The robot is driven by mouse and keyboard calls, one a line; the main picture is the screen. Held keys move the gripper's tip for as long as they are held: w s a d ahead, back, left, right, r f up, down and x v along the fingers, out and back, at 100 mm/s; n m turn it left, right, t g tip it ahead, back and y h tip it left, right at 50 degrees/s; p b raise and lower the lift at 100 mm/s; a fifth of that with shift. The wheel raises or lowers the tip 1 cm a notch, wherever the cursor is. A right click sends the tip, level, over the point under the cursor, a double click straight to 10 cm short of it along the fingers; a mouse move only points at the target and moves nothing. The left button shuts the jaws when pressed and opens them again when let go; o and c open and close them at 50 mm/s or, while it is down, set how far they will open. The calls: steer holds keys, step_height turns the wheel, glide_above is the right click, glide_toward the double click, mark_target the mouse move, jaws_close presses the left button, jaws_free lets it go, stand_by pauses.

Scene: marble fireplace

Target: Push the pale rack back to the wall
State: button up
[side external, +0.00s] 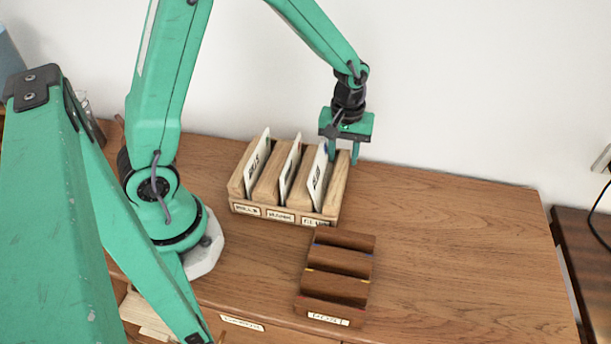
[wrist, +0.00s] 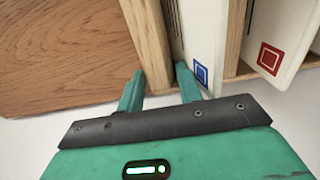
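The pale rack (side external: 336,192) stands on the wooden desktop, its back towards the white wall. It holds three upright white cards in its slots, and small labels are on its front. My gripper (side external: 344,156) points down at the rack's back right corner. In the wrist view its two fingers (wrist: 160,86) are apart, one on each side of the end of the rack's pale outer side wall (wrist: 148,35). The inner finger is close to a card with a blue square (wrist: 201,73). I cannot tell whether either finger touches the wood.
A dark brown slotted rack (side external: 338,290), empty and labelled, stands at the front edge of the desktop. The desktop (side external: 455,240) to the right is clear. The white wall (side external: 470,90) rises behind. A darker surface with a black cable (side external: 592,225) is at far right.

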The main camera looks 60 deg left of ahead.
steer(key=shift+s+f, duration=0.25)
steer(key=shift+f, duration=0.5)
steer(key=shift+c, duration=0.6)
steer(key=shift+w+r, duration=0.1)
jaws_close()
steer(key=shift+w+a+r, duration=0.1)
steer(key=shift+w+a, duration=0.05)
steer(key=shift+w, duration=0.15)
steer(key=shift+w+a, duration=1.45)
steer(key=shift+w, duration=0.05)
